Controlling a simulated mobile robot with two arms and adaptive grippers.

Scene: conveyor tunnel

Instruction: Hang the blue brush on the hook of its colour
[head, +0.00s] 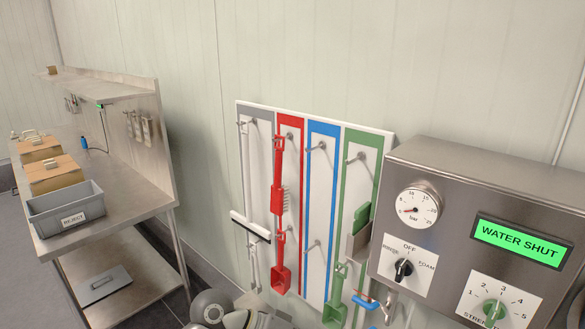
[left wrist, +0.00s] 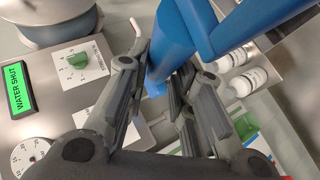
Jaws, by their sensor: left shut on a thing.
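My left gripper (left wrist: 155,90) is shut on a blue thing (left wrist: 174,38), taken as the blue brush. A thick blue shaft passes between the fingers, and a second blue bar runs off to the upper right. Its bristles and ends are not visible. In the head view, grey rounded parts of my arm show at the bottom edge, and the brush cannot be made out. The blue panel (head: 321,190) on the wall board has an empty upper hook (head: 318,147) and a lower hook (head: 315,244). My right gripper is not in view.
A red brush (head: 278,195) and red scoop (head: 281,265) hang left of the blue panel; green tools (head: 361,220) hang right. A steel control box (head: 450,180) juts out at the right. A steel bench (head: 130,190) with a grey bin (head: 68,208) stands left.

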